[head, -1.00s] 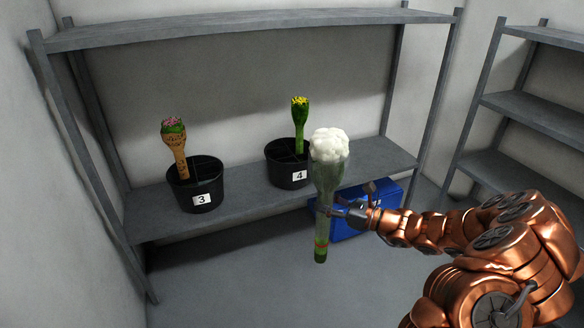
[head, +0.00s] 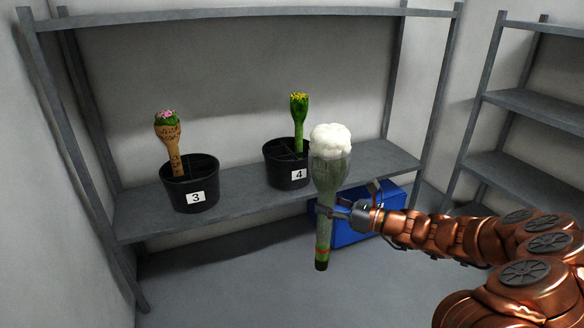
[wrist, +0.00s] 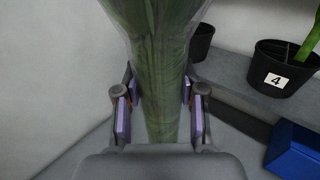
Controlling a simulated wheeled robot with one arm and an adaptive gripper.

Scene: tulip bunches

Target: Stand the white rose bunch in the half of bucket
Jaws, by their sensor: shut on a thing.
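The white rose bunch (head: 330,150) is a wrapped bouquet with a white bloom head and green stems, upright in front of the shelf. My gripper (head: 333,212) is shut on its wrapped stems; in the wrist view the stems (wrist: 160,95) stand between the two finger pads. Bucket 3 (head: 190,192), black and divided inside, stands on the shelf at left with a pink-flowered bunch in brown wrap (head: 168,140). Bucket 4 (head: 286,170), also black and divided, holds a yellow-flowered green bunch (head: 299,118). The bunch is apart from both buckets.
The grey shelf board (head: 240,199) has free room between the buckets and to the right of bucket 4. A blue box (head: 352,231) sits below, behind the bunch. An upper board (head: 240,18) spans above. Another shelf rack (head: 530,105) stands at right.

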